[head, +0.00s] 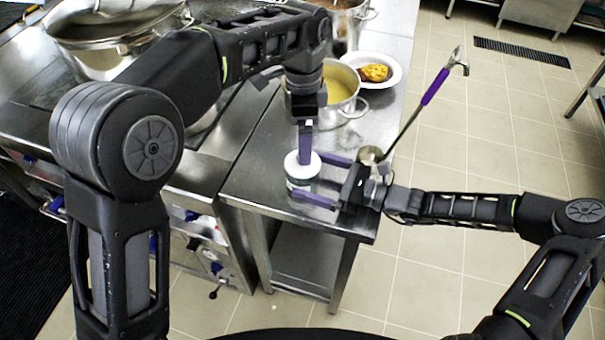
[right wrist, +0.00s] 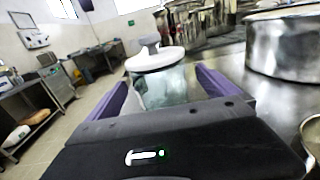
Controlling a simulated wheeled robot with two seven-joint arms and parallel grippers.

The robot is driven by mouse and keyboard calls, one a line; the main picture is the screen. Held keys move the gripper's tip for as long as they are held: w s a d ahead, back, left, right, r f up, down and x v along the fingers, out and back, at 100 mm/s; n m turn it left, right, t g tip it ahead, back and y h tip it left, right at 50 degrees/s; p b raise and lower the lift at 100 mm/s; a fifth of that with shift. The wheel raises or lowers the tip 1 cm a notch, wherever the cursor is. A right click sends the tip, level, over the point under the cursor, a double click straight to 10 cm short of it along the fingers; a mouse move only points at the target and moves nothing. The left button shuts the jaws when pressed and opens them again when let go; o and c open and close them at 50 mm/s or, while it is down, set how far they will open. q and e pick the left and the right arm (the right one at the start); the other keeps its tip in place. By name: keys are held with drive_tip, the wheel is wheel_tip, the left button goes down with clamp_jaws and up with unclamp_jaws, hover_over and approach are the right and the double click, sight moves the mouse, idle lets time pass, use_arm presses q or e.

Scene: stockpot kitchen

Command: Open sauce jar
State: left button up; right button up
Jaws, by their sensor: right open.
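The sauce jar (head: 301,184) stands on the steel counter in the head view, with a white lid (head: 292,164) on it. In the right wrist view the glass jar (right wrist: 168,88) shows between the fingers, its lid (right wrist: 155,60) topped by a pale knob (right wrist: 150,46). My right gripper (head: 318,177) is open, with one purple finger on each side of the jar; I cannot tell whether they touch it.
A ladle with a purple handle (head: 436,86) lies by my right gripper and sticks out over the floor. A pot of yellow soup (head: 341,84) and a white plate of food (head: 390,66) stand farther back. A big stockpot (head: 110,45) is at the upper left.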

sight(303, 176)
drive_tip(key=x, duration=0.5)
drive_tip(key=shift+w+a, duration=0.1)
drive_tip(key=shift+a, duration=0.2)
drive_tip(key=shift+c, duration=0.2)
drive_tip(key=c, duration=2.1)
use_arm(q)
drive_tip(key=shift+o, duration=0.6)
use_arm(e)
clamp_jaws()
use_arm(q)
drive_tip(key=shift+n, duration=0.9)
wheel_tip(303, 176, up, 4)
drive_tip(key=shift+a+r, duration=0.15)
wheel_tip(303, 176, down, 12)
drive_tip(key=shift+f, duration=0.1)
